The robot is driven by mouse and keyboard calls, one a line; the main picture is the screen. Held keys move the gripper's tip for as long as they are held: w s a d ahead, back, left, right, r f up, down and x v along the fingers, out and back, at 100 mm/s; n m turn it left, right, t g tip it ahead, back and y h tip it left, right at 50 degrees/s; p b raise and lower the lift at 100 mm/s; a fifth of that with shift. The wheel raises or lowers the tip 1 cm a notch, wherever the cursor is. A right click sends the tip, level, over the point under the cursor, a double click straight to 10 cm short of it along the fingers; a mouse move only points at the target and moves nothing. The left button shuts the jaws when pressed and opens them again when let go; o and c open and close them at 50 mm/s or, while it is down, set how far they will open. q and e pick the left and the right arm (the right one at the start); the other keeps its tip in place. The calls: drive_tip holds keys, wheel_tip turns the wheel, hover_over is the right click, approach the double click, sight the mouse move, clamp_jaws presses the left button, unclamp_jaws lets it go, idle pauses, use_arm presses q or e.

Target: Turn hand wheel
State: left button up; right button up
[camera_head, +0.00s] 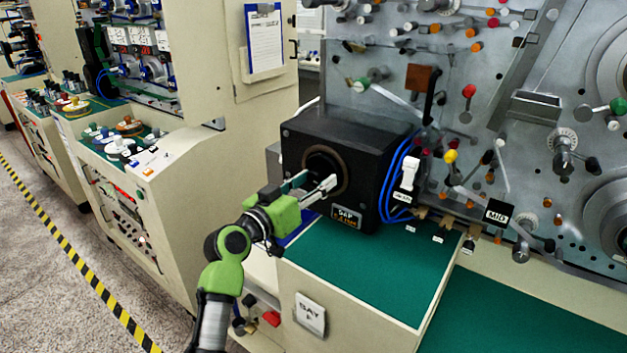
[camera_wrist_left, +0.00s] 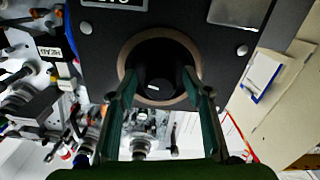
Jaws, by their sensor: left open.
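A black box (camera_head: 350,150) stands on the green-topped bench. Its front face has a round dark opening with a bronze-brown ring (camera_head: 344,172), which also shows in the left wrist view (camera_wrist_left: 160,38). A dark round part with a small white mark (camera_wrist_left: 155,86) sits inside the ring; I cannot tell for sure whether it is the hand wheel. My left gripper (camera_head: 312,184) is open in front of the opening. In the left wrist view its two fingers (camera_wrist_left: 164,88) reach to either side of the ring's lower part, with nothing clearly between them. My right gripper is out of view.
Blue cables (camera_head: 393,180) and a white switch (camera_head: 409,174) are at the box's right side. A grey panel with many knobs and spindles rises behind. The green bench top (camera_head: 370,270) in front is clear. A beige cabinet with a clipboard (camera_head: 264,40) stands to the left.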

use_arm(q)
drive_tip(key=shift+c, duration=0.3)
drive_tip(key=c, duration=1)
drive_tip(key=shift+c, duration=0.2)
